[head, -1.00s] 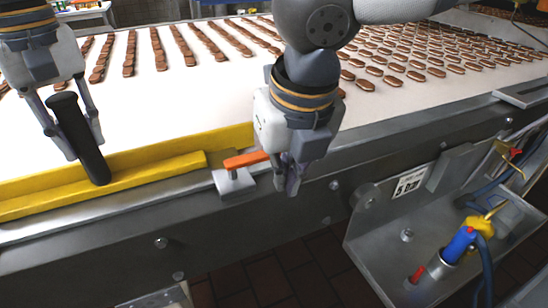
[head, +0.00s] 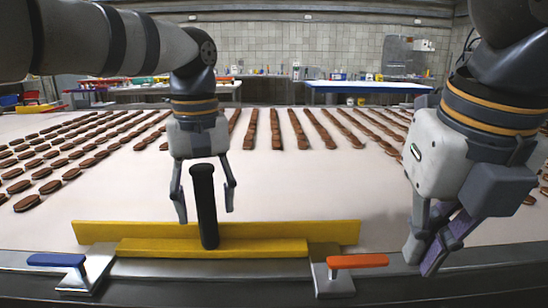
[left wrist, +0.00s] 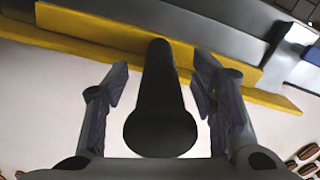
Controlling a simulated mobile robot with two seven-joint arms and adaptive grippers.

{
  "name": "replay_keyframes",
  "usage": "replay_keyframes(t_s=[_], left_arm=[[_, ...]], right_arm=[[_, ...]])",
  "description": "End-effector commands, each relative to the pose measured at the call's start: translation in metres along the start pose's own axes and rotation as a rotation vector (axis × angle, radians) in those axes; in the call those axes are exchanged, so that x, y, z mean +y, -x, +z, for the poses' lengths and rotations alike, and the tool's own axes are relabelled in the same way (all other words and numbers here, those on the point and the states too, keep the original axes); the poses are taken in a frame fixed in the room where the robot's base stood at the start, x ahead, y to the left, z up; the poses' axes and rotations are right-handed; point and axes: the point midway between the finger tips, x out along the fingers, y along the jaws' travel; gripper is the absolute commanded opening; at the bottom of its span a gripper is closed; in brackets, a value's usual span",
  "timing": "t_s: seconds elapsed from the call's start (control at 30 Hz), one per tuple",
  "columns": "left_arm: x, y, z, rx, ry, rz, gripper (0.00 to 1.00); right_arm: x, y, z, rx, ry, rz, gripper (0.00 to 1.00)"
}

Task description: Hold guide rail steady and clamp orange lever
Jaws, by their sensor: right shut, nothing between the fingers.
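The yellow guide rail (head: 280,247) lies along the near edge of the white conveyor, with a black upright handle (head: 206,205) on it. My left gripper (head: 205,205) is open, its fingers on either side of the handle. The left wrist view shows gaps between the handle (left wrist: 160,100) and both fingers. The orange lever (head: 358,262) lies roughly level on a metal clamp block (head: 333,283) at the rail's right end, its free end pointing right. My right gripper (head: 432,250) is shut and empty, to the right of the orange lever and apart from it.
A blue lever (head: 56,260) sits on another clamp block (head: 88,275) at the rail's left end. Rows of brown biscuits (head: 275,130) lie on the white belt (head: 300,185) behind. The belt just behind the rail is clear.

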Motion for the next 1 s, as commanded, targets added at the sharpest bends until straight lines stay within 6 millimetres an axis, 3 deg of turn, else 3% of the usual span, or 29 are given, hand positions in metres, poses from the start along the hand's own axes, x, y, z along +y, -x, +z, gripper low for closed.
replay_keyframes(t_s=[0.17, 0.37, 0.8, 1.0], left_arm=[[0.000, 0.006, -0.001, 0.005, 0.001, 0.002, 0.52], [0.000, 0.033, -0.001, 0.008, 0.001, 0.003, 0.52], [0.001, 0.084, -0.002, 0.002, 0.002, 0.001, 0.52], [0.000, 0.092, 0.000, 0.003, 0.000, 0.002, 0.52]], right_arm=[[0.000, 0.001, 0.000, -0.002, 0.000, 0.000, 0.00], [0.000, 0.006, -0.001, -0.011, 0.000, 0.001, 0.00], [0.000, -0.009, 0.001, 0.016, 0.000, -0.001, 0.00], [0.000, -0.009, 0.001, 0.016, 0.000, -0.001, 0.00]])
